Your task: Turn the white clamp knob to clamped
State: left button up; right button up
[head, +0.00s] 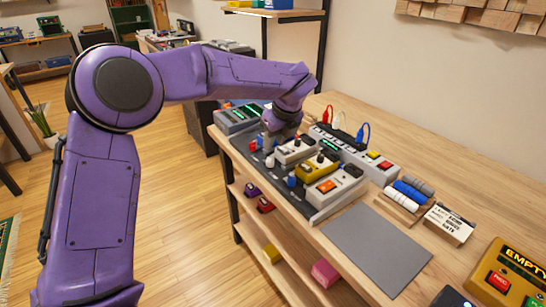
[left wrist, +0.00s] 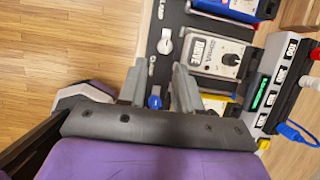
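The white clamp knob (left wrist: 165,42) sits on the dark pedalboard strip (left wrist: 178,18), beside a grey pedal (left wrist: 218,52) and near printed CLAMP lettering. In the head view the white knob (head: 270,161) shows just below my left gripper (head: 268,142). In the left wrist view my left gripper (left wrist: 160,68) is open and empty, its two grey fingers apart. The white knob lies beyond the fingertips, not between them. A blue knob (left wrist: 154,102) shows between the fingers farther back; I cannot tell its depth relative to them. My right gripper is in neither view.
A yellow pedal (head: 318,165) and a white pedal (head: 335,187) stand close to the right. A long white unit (head: 350,150) with cables stands behind. A grey mat (head: 377,235) lies bare on the wooden table. Rolled cloth-like items (head: 410,192) sit farther right.

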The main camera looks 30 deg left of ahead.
aim_at(271, 158)
pick_arm(q)
jog(key=x, duration=0.2)
jog(key=w+x, duration=0.1)
jog(key=x, duration=0.5)
jog(key=shift+w+d, duration=0.2)
jog(key=shift+d, duration=0.05)
jog(key=shift+s+a+f, duration=0.2)
jog(key=shift+s, duration=0.1)
jog(key=shift+w+a+f, duration=0.1)
jog(key=shift+w+f, duration=0.1)
grip_shut()
